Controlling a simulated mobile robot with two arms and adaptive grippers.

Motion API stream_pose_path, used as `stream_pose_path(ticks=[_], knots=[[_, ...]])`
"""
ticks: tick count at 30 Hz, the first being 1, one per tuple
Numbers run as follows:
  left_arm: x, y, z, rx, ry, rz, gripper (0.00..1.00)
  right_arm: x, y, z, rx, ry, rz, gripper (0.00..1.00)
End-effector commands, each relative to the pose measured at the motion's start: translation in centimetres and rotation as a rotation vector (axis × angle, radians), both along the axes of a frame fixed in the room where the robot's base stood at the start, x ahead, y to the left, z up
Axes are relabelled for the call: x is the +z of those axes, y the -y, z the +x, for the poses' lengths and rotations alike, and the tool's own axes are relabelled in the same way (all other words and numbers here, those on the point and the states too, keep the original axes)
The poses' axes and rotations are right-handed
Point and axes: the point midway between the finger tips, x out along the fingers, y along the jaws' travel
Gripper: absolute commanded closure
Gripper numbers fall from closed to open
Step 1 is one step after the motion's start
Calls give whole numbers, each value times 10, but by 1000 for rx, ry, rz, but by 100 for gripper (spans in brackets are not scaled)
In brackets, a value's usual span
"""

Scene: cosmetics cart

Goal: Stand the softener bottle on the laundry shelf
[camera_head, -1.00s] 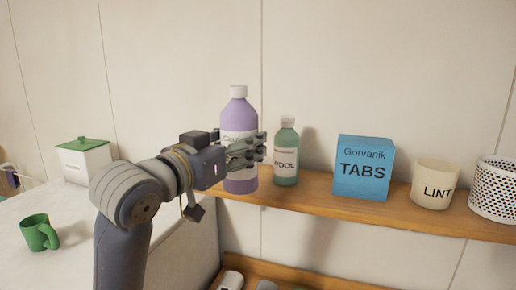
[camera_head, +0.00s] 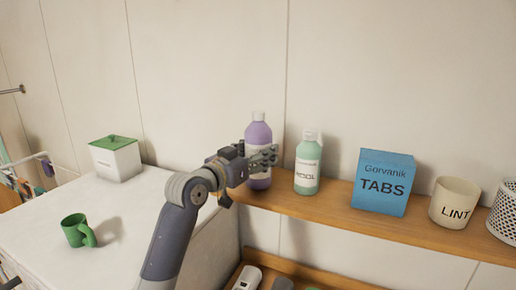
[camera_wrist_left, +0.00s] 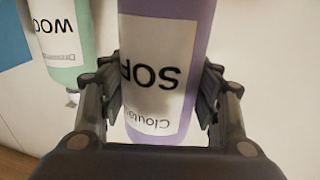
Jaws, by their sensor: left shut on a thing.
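The softener bottle (camera_head: 258,137) is purple with a white cap, and looks upright at the left end of the wooden laundry shelf (camera_head: 325,212). My left gripper (camera_head: 262,158) is shut around its body from the left and front, hiding part of its label. In the left wrist view the bottle (camera_wrist_left: 185,50) fills the space between the fingers, its white label reading upside down. The base appears at shelf level, but I cannot tell whether it rests on the board. My right gripper is not in view.
A green bottle (camera_head: 307,165) stands just right of the softener. Further right are a blue TABS box (camera_head: 383,182), a LINT cup (camera_head: 454,202) and a white perforated basket (camera_head: 504,212). A green mug (camera_head: 76,231) and a green-lidded box (camera_head: 115,158) stand on the white surface at left.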

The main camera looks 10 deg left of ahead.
Motion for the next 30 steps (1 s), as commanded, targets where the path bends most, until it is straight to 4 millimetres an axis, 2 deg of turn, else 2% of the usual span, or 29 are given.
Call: stream_pose_path(ticks=[2,13,14,16,30], knots=[[-1,0,-1,0,4,-3,77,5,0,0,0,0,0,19],[-7,0,-1,0,5,-2,77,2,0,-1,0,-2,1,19],[-9,0,0,0,1,0,40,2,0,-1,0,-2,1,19],[-8,0,0,0,1,0,24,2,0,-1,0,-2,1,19],[-5,-1,-3,0,2,0,22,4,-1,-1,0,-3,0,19]])
